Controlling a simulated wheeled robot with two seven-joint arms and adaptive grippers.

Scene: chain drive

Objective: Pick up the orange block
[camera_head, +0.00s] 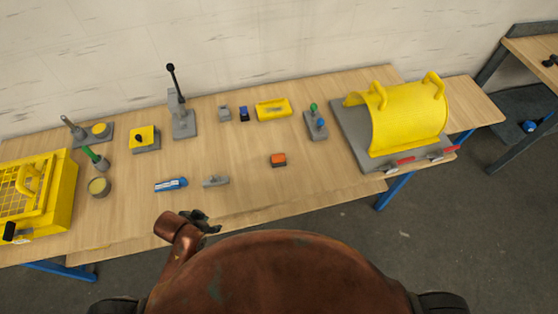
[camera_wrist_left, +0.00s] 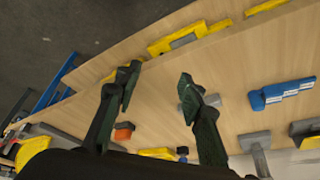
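The orange block (camera_head: 278,160) sits on the wooden table right of the middle, with a dark lower part. It also shows in the left wrist view (camera_wrist_left: 124,131), beside the left-hand finger and partly hidden by it. My left gripper (camera_head: 200,221) is at the table's front edge, to the left of the block and well apart from it. In the left wrist view its two dark fingers (camera_wrist_left: 160,90) stand wide apart with nothing held between them. My right gripper is in neither view.
A blue part (camera_head: 171,184) and a small grey part (camera_head: 215,181) lie left of the block. A yellow block (camera_head: 273,109) and a grey lever stand (camera_head: 182,122) are behind. A large yellow cover (camera_head: 408,120) stands at right. Bare tabletop surrounds the block.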

